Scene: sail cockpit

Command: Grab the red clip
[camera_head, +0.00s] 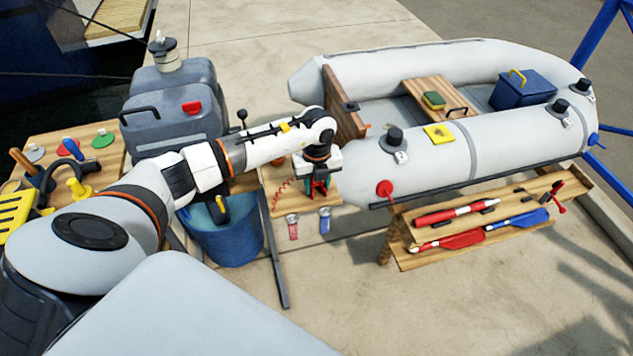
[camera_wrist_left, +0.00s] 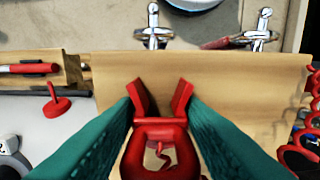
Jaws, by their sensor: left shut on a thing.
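The red clip (camera_wrist_left: 160,133) shows in the left wrist view, with two raised prongs and an opening in its body. It sits between the teal fingers of my left gripper (camera_wrist_left: 160,150), which is shut on it. In the head view my left gripper (camera_head: 318,188) points down at the small wooden shelf (camera_head: 272,203) beside the grey inflatable boat. There the fingers mostly hide the clip. In the wrist view the clip is over the wooden board (camera_wrist_left: 220,85); I cannot tell whether it touches it. My right gripper is not in view.
The inflatable boat (camera_head: 420,165) is close on the right, with a paddle rack (camera_head: 400,255) below. A blue bucket (camera_head: 228,240) stands left of the shelf. A red coiled cord (camera_head: 283,192) and two hanging shackles (camera_wrist_left: 155,38) are near the gripper.

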